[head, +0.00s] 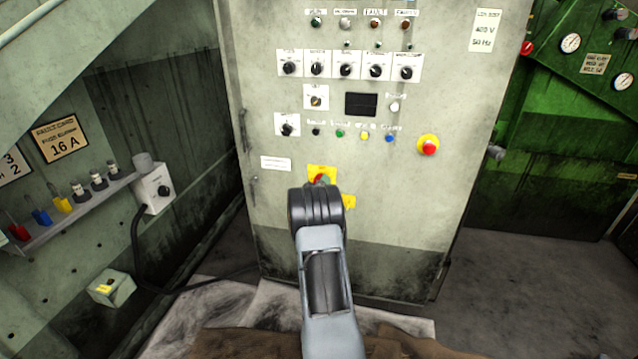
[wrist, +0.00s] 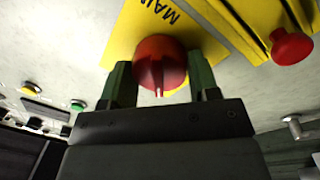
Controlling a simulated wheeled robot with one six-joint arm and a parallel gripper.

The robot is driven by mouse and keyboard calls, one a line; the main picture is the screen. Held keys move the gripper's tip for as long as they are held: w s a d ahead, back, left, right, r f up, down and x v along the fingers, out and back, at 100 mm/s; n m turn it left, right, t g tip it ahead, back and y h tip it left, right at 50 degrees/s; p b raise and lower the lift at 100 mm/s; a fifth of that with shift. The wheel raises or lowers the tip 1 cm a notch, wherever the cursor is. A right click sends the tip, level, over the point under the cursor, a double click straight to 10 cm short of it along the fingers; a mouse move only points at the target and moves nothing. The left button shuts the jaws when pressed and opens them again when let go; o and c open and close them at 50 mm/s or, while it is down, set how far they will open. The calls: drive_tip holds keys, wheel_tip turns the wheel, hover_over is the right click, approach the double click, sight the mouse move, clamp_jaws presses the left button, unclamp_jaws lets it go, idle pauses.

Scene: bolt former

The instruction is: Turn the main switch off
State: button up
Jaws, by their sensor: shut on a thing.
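The main switch is a red rotary knob (wrist: 160,64) on a yellow plate (wrist: 118,48) lettered "MAIN" in the wrist view. In the head view the knob (head: 321,179) shows just above my arm, low on the grey cabinet front. My gripper (wrist: 160,82) is at the knob, with one green-padded finger on each side, shut on it. A pale mark on the knob points toward the gripper body in the wrist view. My wrist hides the lower part of the plate in the head view, and the fingers do not show there.
The grey cabinet (head: 350,222) carries rows of black selector knobs, lamps and buttons above the switch. A red emergency stop (head: 428,146) on yellow sits up and right. A grey box with a knob (head: 155,189) is at left. Floor at right is clear.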

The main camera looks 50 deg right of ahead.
drive_tip(key=n, duration=0.3)
drive_tip(key=n+p, duration=0.1)
drive_tip(key=n, duration=0.1)
drive_tip(key=shift+s+d+r+n, duration=0.1)
drive_tip(key=shift+d+r+n, duration=0.05)
drive_tip(key=shift+n, duration=0.25)
drive_tip(key=n+p, duration=0.1)
drive_tip(key=n, duration=0.4)
drive_tip(key=shift+t, duration=0.4)
drive_tip(key=shift+n, duration=0.3)
drive_tip(key=o, duration=0.7)
drive_tip(key=shift+s+d, duration=0.1)
drive_tip(key=shift+o, duration=1.1)
drive_tip(key=shift+a, duration=0.25)
drive_tip(key=p+v, duration=0.1)
drive_tip(key=v, duration=1.2)
drive_tip(key=shift+a+p, duration=0.25)
drive_tip(key=shift+p, duration=0.15)
drive_tip(key=shift+s+f, duration=0.1)
drive_tip(key=shift+f, duration=0.1)
